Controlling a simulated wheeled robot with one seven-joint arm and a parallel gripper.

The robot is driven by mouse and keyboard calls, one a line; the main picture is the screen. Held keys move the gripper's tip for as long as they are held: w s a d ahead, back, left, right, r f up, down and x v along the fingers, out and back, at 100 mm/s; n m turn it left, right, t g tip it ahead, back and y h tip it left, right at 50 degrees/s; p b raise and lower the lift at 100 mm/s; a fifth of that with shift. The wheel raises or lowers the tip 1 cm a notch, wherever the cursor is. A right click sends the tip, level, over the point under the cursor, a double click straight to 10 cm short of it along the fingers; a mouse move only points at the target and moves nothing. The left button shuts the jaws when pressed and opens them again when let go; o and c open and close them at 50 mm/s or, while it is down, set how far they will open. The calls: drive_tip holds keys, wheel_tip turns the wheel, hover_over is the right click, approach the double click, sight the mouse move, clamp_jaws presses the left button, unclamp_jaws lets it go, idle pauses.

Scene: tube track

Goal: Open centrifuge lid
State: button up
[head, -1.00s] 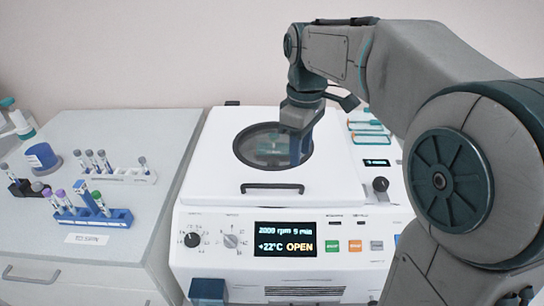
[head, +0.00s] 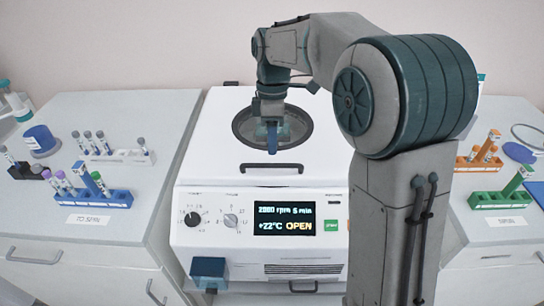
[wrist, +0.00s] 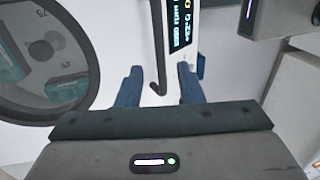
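The white centrifuge (head: 200,225) stands in the middle of the head view. Its lid (head: 215,155) is down, with a round dark window (head: 243,128) and a black bar handle (head: 272,168) near its front edge. The display (head: 284,221) reads OPEN. My gripper (head: 272,138) is above the lid, over the front part of the window and just behind the handle. In the wrist view my gripper (wrist: 160,85) has its two blue fingers spread and empty. One end of the handle (wrist: 156,45) shows between the fingertips; they do not close on it.
Left bench: a blue tube rack (head: 108,198), a white rack (head: 118,157) and a blue-capped jar (head: 40,140). Right bench: an orange rack (head: 479,163) and a green rack (head: 498,200). My arm hides the centrifuge's right side.

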drive_tip(key=shift+s+f, duration=0.25)
drive_tip(key=shift+f, duration=1.05)
drive_tip(key=shift+s+f, duration=0.25)
drive_tip(key=shift+f, duration=1)
clamp_jaws()
